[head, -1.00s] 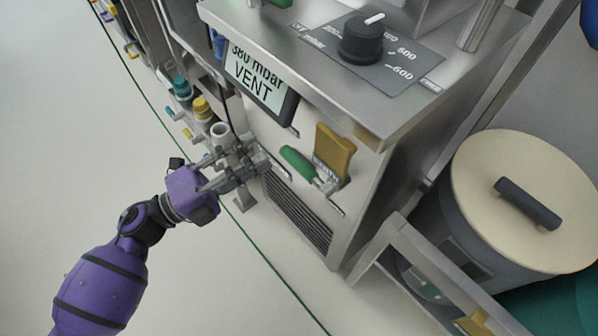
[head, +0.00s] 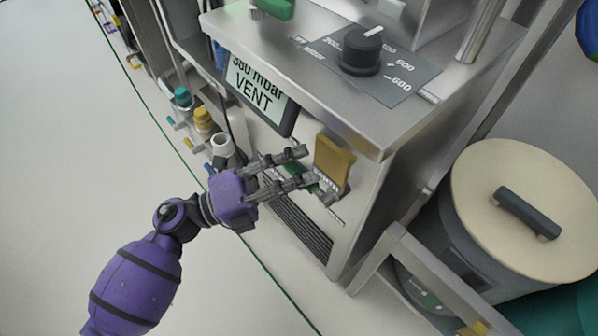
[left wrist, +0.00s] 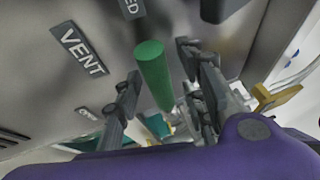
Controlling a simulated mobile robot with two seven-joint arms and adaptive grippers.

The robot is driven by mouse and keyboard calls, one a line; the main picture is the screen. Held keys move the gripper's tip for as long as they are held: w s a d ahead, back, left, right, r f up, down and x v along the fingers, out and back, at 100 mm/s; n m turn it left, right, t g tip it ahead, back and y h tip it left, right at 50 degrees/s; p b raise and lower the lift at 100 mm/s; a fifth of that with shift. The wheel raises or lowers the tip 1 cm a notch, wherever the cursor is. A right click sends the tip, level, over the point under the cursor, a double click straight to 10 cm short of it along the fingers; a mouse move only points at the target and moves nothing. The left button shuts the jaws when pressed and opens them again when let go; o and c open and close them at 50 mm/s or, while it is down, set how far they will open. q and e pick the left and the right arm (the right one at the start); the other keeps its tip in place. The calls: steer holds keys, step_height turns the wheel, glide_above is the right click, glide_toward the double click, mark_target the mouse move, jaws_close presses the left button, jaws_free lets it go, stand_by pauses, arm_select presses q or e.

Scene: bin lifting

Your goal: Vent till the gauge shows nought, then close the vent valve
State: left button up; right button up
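The gauge display (head: 257,90) on the cabinet front reads "380 mbar VENT"; its top line is partly cut by the cabinet's top edge. The vent valve's green handle (left wrist: 153,75) shows in the left wrist view between the two fingers, near a "VENT" label (left wrist: 79,48). An "OPEN" label and one ending in "ED" are also there. In the head view the green handle (head: 322,180) is mostly hidden behind my fingers. My left gripper (head: 308,166) is open, with its fingers either side of the handle; I see a gap to them. My right gripper is in neither view.
A mustard-yellow lever (head: 333,163) sits close beside the green handle. A black dial (head: 361,52) is on the cabinet top. Teal and yellow fittings (head: 202,120) stand at left. A lidded drum (head: 525,200) stands at right. The floor at left is clear.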

arm_select(q)
jaws_close()
